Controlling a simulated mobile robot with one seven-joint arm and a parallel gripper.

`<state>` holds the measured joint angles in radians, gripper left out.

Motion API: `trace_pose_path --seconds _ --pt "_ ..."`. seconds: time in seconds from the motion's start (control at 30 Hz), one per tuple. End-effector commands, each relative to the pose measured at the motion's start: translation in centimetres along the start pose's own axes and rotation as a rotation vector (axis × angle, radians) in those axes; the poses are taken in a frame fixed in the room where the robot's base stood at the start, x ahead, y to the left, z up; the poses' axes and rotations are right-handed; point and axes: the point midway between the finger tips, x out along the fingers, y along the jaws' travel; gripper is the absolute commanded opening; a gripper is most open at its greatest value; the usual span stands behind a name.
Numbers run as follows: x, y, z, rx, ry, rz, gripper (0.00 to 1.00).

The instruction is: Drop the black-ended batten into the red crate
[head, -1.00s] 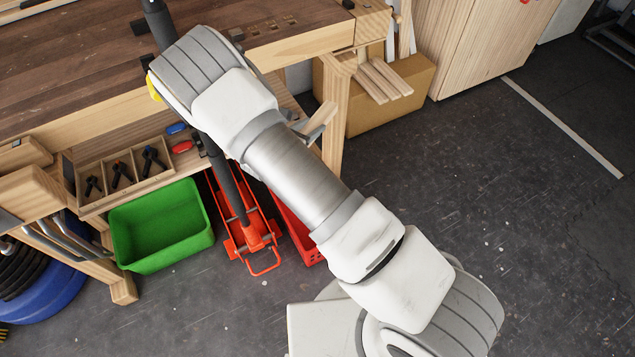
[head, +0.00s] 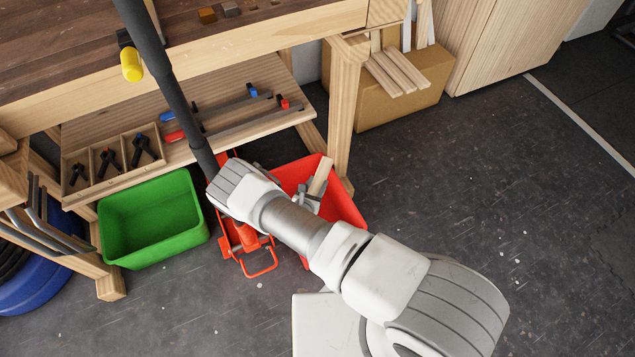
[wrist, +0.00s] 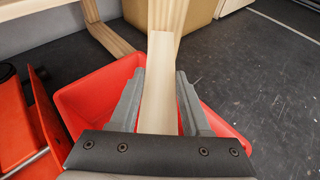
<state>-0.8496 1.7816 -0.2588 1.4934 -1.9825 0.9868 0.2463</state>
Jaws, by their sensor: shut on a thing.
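The red crate (head: 348,210) stands on the floor under the bench's right end, partly hidden by my arm. In the wrist view the crate's red wall (wrist: 88,95) shows on both sides of my gripper (wrist: 160,95). My gripper (head: 309,196) is over the crate in the head view, shut on a pale wooden batten (head: 321,174). The batten (wrist: 158,85) runs between the grey fingers and points away from the wrist, over the crate. It looks tilted in the head view. No black end shows on the visible part; its other end is hidden.
A green crate (head: 155,226) stands to the left. A red trolley jack (head: 258,258) with a dark handle stands beside the red crate. The bench leg (head: 345,110) rises just behind the crate. A cardboard box (head: 385,98) with wood strips is behind. Floor on the right is clear.

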Motion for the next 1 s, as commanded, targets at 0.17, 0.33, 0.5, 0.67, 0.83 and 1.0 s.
trace_pose_path --seconds 0.17,0.33,0.5,0.67,0.83,1.0 --pt "0.8 0.0 -1.7 0.000 0.000 -0.001 0.00" --pt "1.6 0.0 -3.6 0.000 0.000 -0.001 0.00" --pt "2.1 0.0 -5.0 0.000 0.000 -0.001 0.00" --pt "2.2 0.0 -5.2 0.000 -0.001 -0.001 0.00" --pt "2.2 0.0 -5.1 0.000 -0.001 -0.001 0.00" --pt "2.2 0.0 -5.1 0.000 0.000 -0.001 0.76"
